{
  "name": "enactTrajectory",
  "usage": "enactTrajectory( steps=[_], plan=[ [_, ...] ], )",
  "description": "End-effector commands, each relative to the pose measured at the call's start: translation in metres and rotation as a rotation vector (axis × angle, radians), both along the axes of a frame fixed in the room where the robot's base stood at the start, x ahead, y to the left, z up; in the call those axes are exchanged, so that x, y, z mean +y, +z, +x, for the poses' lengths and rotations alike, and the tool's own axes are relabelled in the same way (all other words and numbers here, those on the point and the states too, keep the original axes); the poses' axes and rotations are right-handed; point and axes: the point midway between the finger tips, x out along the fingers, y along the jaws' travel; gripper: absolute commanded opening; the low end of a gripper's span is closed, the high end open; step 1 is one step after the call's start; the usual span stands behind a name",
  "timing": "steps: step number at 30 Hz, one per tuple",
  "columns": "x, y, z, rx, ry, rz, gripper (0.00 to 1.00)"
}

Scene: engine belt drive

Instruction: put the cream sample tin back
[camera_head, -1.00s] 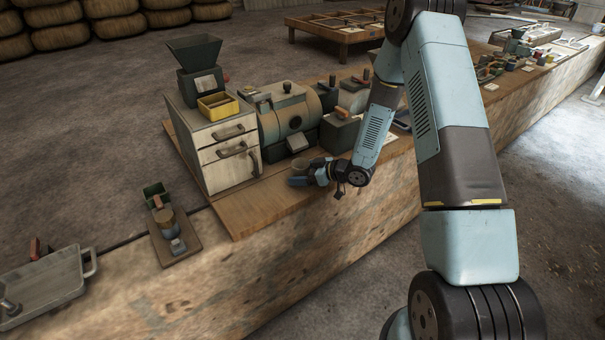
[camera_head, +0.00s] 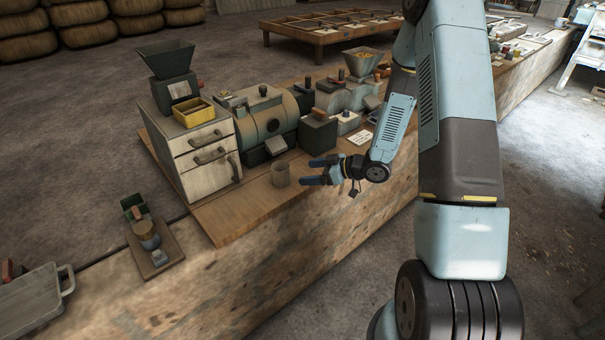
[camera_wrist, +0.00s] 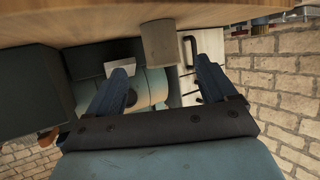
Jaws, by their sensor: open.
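The cream sample tin (camera_head: 280,174) stands upright on the wooden board, in front of the green drum machine and right of the drawer cabinet. My gripper (camera_head: 310,172) is open and empty, just right of the tin and apart from it, with its fingers pointing toward it. In the wrist view the tin (camera_wrist: 158,43) shows beyond the fingertips of my gripper (camera_wrist: 165,75), near the board's edge at the top. No mark on the tin shows.
The drawer cabinet (camera_head: 205,155) carries a hopper (camera_head: 166,60) and a yellow tray (camera_head: 193,112). The drum machine (camera_head: 262,125) stands close behind the tin. The board (camera_head: 240,208) is clear in front of the cabinet.

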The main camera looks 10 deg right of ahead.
Motion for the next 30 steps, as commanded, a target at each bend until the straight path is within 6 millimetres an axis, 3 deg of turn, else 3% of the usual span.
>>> enactTrajectory(
  steps=[8, 13, 22, 30],
  plan=[
    [-0.006, 0.005, -0.001, -0.004, -0.005, -0.010, 0.85],
    [-0.017, 0.024, 0.013, -0.028, -0.067, -0.104, 0.85],
    [-0.061, 0.094, 0.038, -0.062, -0.297, -0.357, 0.85],
    [-0.100, 0.165, 0.031, -0.043, -0.527, -0.512, 0.85]
  ],
)
